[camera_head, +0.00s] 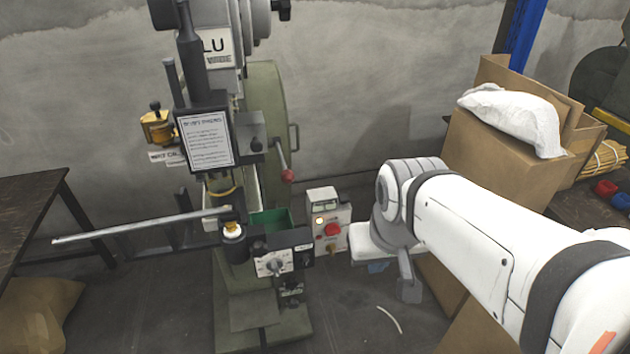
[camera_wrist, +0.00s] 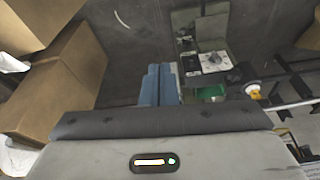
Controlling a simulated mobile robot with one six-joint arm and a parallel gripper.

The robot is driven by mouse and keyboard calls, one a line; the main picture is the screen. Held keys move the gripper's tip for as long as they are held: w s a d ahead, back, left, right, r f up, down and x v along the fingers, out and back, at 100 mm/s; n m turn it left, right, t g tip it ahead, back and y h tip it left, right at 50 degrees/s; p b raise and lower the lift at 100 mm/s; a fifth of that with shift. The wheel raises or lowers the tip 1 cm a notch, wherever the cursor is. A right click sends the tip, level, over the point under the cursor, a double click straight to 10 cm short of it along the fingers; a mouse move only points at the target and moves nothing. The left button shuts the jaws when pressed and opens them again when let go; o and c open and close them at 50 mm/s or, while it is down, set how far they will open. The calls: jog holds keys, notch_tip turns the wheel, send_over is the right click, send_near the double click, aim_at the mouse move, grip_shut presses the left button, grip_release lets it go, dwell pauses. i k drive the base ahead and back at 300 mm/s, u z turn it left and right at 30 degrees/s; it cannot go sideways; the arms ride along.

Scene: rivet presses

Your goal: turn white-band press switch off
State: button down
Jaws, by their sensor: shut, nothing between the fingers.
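The green rivet press (camera_head: 262,140) stands left of my arm in the head view. No clear white band can be told on it. A rotary switch (camera_head: 275,264) sits on a white plate on the dark box at its front; it also shows in the wrist view (camera_wrist: 212,60). A separate grey control box (camera_head: 330,222) with a red button and a lit lamp stands to its right. My gripper (camera_wrist: 158,86) has blue fingers, shut and empty, apart from the rotary switch. In the head view the gripper (camera_head: 378,267) is mostly hidden under my wrist, right of the control box.
A long metal bar (camera_head: 140,228) sticks out left from the press. A green bin (camera_head: 270,221) sits behind the switch box. Cardboard boxes (camera_head: 500,150) with a white bag (camera_head: 515,118) stand at right. A dark table (camera_head: 30,215) is at left. Floor in front is largely clear.

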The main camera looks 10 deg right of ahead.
aim_at(331, 230)
jog(key=z, duration=1.5)
jog(key=k, duration=1.25)
jog(key=u, duration=0.55)
jog(key=i, duration=1)
jog(key=u, duration=0.05)
